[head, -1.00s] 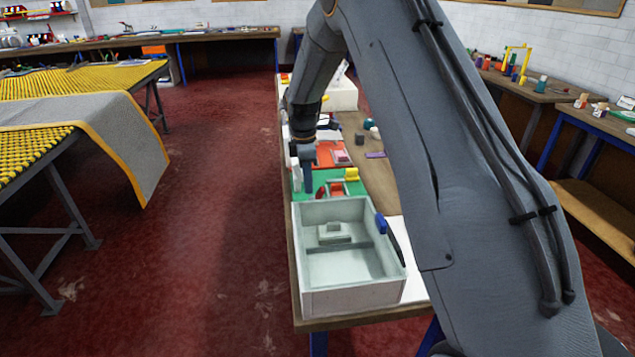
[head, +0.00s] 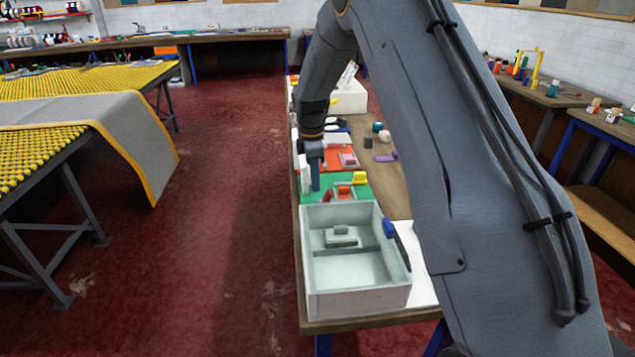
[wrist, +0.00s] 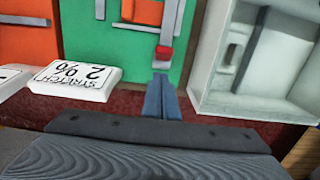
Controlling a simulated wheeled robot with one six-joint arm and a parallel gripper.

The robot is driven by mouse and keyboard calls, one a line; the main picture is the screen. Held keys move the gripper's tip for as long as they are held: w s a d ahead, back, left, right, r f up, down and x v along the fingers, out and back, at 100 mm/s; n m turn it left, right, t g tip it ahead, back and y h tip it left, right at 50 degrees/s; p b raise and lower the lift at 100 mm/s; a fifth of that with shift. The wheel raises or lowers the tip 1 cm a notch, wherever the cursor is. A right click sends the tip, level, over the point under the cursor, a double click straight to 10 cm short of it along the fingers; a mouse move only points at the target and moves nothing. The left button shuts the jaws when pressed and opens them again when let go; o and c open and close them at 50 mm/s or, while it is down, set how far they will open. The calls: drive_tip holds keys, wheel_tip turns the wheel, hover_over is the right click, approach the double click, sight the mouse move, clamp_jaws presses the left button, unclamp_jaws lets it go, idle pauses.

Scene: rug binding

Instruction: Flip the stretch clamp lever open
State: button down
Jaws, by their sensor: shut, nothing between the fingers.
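The stretch clamp lies on a green board (wrist: 118,40). In the wrist view its grey lever bar (wrist: 171,20) ends in a red tip (wrist: 164,54). The red part also shows small in the head view (head: 331,193), beside my gripper (head: 315,185). In the wrist view my gripper (wrist: 160,82) is shut and empty, its fingertips just short of the red tip. I cannot tell whether they touch it. A white block marked "STRETCH 2%" (wrist: 75,82) is left of the fingers.
A pale open box (head: 357,302) stands at the bench's near end, right of the fingers in the wrist view. An orange board (head: 331,160) and small items lie beyond the green board. Red floor is clear to the left.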

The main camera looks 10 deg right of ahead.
wheel_tip(320, 180, up, 11)
drive_tip(key=a+b, duration=0.1)
drive_tip(key=b, duration=0.2)
drive_tip(key=shift+r, duration=0.15)
idle(0.3)
